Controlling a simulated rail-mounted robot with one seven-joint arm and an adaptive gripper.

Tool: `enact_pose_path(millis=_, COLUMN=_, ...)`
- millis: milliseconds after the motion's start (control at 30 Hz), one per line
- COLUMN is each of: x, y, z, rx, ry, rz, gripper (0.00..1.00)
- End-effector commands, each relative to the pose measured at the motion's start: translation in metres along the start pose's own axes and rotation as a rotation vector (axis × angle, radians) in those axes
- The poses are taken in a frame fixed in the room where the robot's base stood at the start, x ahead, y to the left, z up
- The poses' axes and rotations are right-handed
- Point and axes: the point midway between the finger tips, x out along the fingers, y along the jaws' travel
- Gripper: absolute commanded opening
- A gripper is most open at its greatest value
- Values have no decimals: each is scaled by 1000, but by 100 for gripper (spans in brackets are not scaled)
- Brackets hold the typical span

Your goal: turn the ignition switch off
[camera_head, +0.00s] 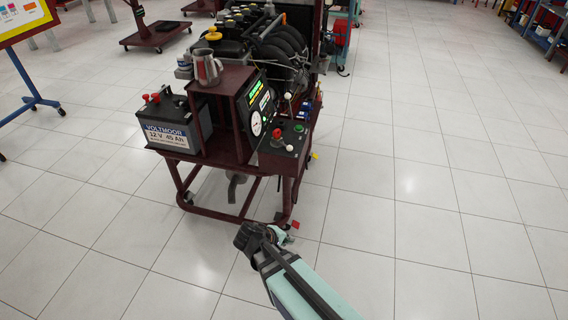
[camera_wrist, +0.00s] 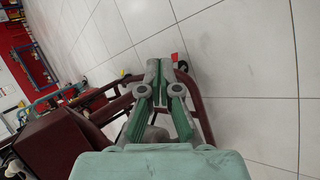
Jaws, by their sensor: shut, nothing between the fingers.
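The engine trainer's dark control box (camera_head: 287,152) sits at the right front of its maroon frame. Its top carries a red knob (camera_head: 277,133) and a green button (camera_head: 299,128). I cannot tell which part is the ignition switch or how it is set. My gripper (camera_head: 290,237) is shut and empty, low in front of the frame and well below the control box. In the wrist view its fingers (camera_wrist: 158,66) are together, with the maroon frame behind and beside them. The control box's top is not clearly visible in the wrist view.
A battery (camera_head: 171,137) stands at the trainer's left front. A metal jug (camera_head: 207,68) sits on the maroon housing beside the gauge panel (camera_head: 257,113). Lower frame rails (camera_head: 230,214) lie close to my gripper. The tiled floor to the right is clear.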

Motion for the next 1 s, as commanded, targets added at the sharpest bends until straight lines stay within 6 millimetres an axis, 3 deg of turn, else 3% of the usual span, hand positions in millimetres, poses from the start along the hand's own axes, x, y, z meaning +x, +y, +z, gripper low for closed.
enact_pose_path(millis=33, x=-8, y=7, z=-22, rx=-11, ry=45, rz=72, gripper=0)
enact_pose_path(millis=100, x=-28, y=27, z=-46, rx=-24, ry=101, rz=178, gripper=0)
enact_pose_path(millis=200, x=-61, y=56, z=-77, rx=-35, ry=175, rz=337, gripper=0)
enact_pose_path(millis=333, x=-103, y=95, z=-101, rx=-37, ry=241, rz=525, gripper=0)
enact_pose_path(millis=433, x=-126, y=122, z=-109, rx=-35, ry=264, rz=640, gripper=0)
enact_pose_path(millis=600, x=-144, y=142, z=-114, rx=-47, ry=279, rz=764, gripper=0)
enact_pose_path(millis=1000, x=-150, y=148, z=-115, rx=-39, ry=290, rz=805, gripper=0)
